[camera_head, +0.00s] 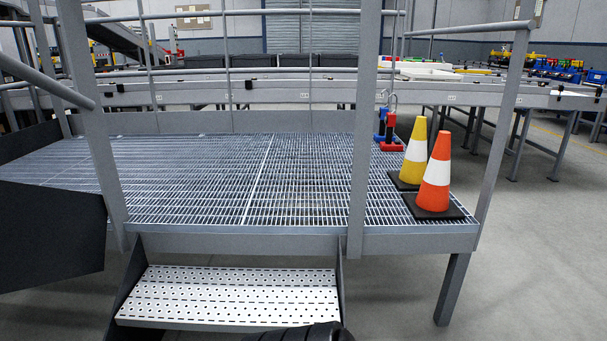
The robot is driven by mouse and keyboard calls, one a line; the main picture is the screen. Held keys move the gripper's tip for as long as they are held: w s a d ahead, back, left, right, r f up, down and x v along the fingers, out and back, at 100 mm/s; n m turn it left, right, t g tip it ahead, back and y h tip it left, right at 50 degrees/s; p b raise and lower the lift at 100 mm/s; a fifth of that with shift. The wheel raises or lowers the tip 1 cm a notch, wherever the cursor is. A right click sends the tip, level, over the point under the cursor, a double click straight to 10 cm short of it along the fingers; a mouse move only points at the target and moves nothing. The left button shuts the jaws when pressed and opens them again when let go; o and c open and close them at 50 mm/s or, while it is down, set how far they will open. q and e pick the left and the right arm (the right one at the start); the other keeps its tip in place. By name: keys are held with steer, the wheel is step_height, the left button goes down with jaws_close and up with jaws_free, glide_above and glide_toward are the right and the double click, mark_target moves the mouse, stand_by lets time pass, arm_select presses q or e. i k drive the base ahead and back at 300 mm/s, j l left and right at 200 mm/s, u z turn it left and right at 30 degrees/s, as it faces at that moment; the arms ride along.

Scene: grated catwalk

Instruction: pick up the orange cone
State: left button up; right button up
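The orange cone (437,173) stands upright at the front right corner of the grated platform (200,180). It has a white band and a square black base. A yellow cone (416,132) with a white band stands just behind it and to its left, partly hidden by it. The orange cone shows between two grey railing posts, with nothing in front of it in this view.
Grey posts (364,150) and (500,130) rise at the platform's front edge. A perforated white step (230,295) lies below it. Red and blue padlock-shaped things (391,132) stand behind the cones. Conveyors (450,93) run behind. The grating's middle is clear.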

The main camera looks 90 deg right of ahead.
mark_target(432, 202)
steer(key=z, duration=3.6)
